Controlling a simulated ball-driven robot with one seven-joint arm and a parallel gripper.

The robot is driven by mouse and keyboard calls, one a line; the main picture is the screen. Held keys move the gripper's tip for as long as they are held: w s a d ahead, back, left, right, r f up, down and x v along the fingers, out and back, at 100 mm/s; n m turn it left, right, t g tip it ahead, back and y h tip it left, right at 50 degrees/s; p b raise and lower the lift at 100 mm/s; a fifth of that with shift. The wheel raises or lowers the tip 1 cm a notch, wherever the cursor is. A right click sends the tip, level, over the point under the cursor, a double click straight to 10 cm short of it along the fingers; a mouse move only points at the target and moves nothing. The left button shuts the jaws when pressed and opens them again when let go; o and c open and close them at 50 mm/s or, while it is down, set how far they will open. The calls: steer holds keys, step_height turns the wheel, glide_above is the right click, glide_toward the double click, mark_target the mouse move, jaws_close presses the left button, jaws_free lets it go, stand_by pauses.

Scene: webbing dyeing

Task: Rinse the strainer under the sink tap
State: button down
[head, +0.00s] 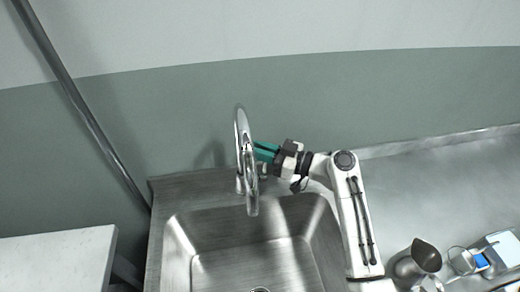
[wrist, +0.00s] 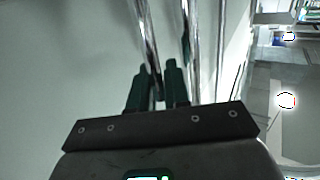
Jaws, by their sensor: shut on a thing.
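The chrome sink tap (head: 241,125) rises at the back of the steel sink (head: 210,235), its spout curving down over the basin. My gripper (head: 262,152) is at the tap's right side, with its teal fingers beside the column. In the wrist view my gripper (wrist: 160,85) is closed around a slim chrome bar (wrist: 145,35), which appears to be part of the tap; its grasped end is partly hidden by the fingers. I cannot make out the strainer for certain; no strainer shows in the basin or in the gripper. I see no clear water stream.
A metal jug (head: 426,254) stands on the counter right of the sink. Beside it is a thin wire item and a small blue thing (head: 482,262). A pale table (head: 60,258) is at the left. The steel counter (head: 450,180) behind the jug is clear.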

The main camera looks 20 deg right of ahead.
steer(key=shift+f+b, duration=0.15)
steer(key=shift+b, duration=0.15)
steer(key=shift+s+f+n+b, duration=0.15)
steer(key=shift+s+n+b, duration=0.15)
steer(key=shift+b, duration=0.8)
steer(key=shift+s+r+n+b, duration=0.2)
steer(key=shift+s+n+b, duration=0.15)
steer(key=shift+b, duration=0.85)
steer(key=shift+a+r, duration=0.1)
steer(key=c, duration=1.4)
jaws_free()
steer(key=shift+c, duration=0.2)
steer(key=shift+s, duration=0.1)
